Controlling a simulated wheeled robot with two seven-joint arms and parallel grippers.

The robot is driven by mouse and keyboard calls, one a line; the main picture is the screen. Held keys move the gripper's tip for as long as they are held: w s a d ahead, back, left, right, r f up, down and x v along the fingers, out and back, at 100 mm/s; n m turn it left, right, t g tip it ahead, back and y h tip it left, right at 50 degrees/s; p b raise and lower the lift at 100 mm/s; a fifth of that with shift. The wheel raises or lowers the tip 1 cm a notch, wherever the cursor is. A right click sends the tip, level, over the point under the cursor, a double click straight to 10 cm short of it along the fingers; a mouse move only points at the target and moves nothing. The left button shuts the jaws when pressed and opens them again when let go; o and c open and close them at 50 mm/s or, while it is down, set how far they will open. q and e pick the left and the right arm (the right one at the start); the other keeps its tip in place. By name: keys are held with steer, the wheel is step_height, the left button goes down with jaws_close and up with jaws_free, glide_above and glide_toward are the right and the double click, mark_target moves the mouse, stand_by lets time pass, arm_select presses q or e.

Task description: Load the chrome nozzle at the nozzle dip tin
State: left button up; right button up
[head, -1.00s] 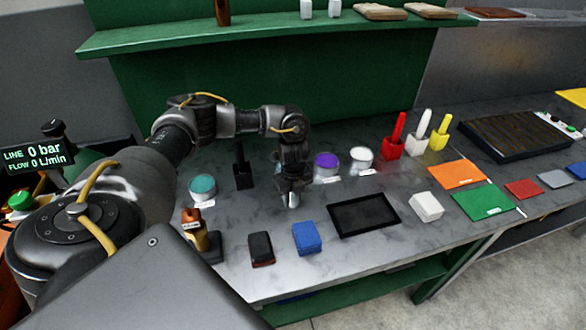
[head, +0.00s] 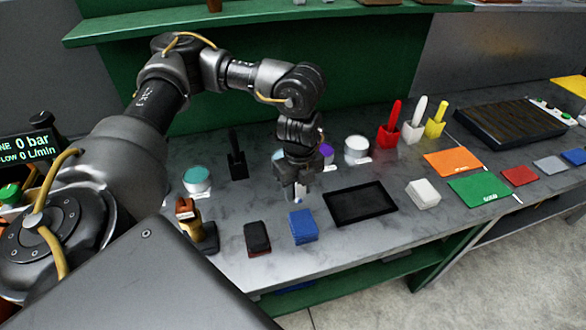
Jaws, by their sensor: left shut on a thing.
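My left gripper (head: 297,190) points down over the middle of the bench, behind the blue block. It is shut on a small pale, shiny piece, probably the chrome nozzle, mostly hidden between the fingers. Several round tins stand on the bench: a teal-topped one (head: 197,179) at left, a pale blue one (head: 278,155) partly hidden behind the gripper, a purple one (head: 327,153) and a white one (head: 357,148). Their labels are too small to read, so I cannot tell which is the nozzle dip tin. My right gripper is out of view.
A black stand (head: 237,164) and a brown-handled tool in a holder (head: 192,222) stand at left. A dark block (head: 257,238), blue block (head: 303,227), black tray (head: 360,204) and white block (head: 423,193) lie in front. Red, white and yellow holders stand behind right.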

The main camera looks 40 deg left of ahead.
arm_select(q)
steer(key=d+r+n+b, duration=0.1)
steer(key=d+n+b, duration=0.1)
steer(key=d+n, duration=0.6)
steer(key=n, duration=0.3)
steer(key=shift+w+n+b, duration=0.3)
steer(key=shift+w, duration=0.05)
